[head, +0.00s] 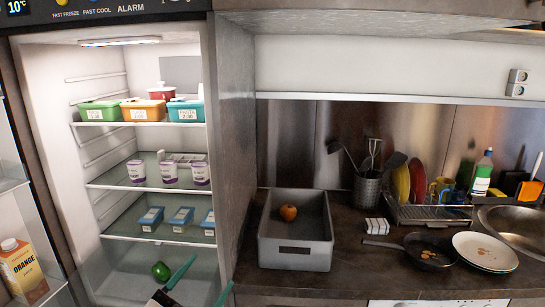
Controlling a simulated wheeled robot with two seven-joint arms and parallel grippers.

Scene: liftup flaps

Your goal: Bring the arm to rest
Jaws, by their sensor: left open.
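My left gripper (212,270) is at the bottom of the head view, in front of the lower part of the open fridge (231,130). Its two teal fingers are spread apart with nothing between them. Most of its arm is below the frame edge. A green fruit or vegetable (160,271) lies in the bottom of the fridge, just left of the fingers in the picture. My right gripper is not in view.
Fridge shelves hold lidded boxes (142,110), white cups (168,172) and blue packs (182,216). An orange juice carton (22,270) stands in the door at left. On the counter are a grey bin (295,256) with an orange fruit (288,212), a pan (430,250) and plates (485,252).

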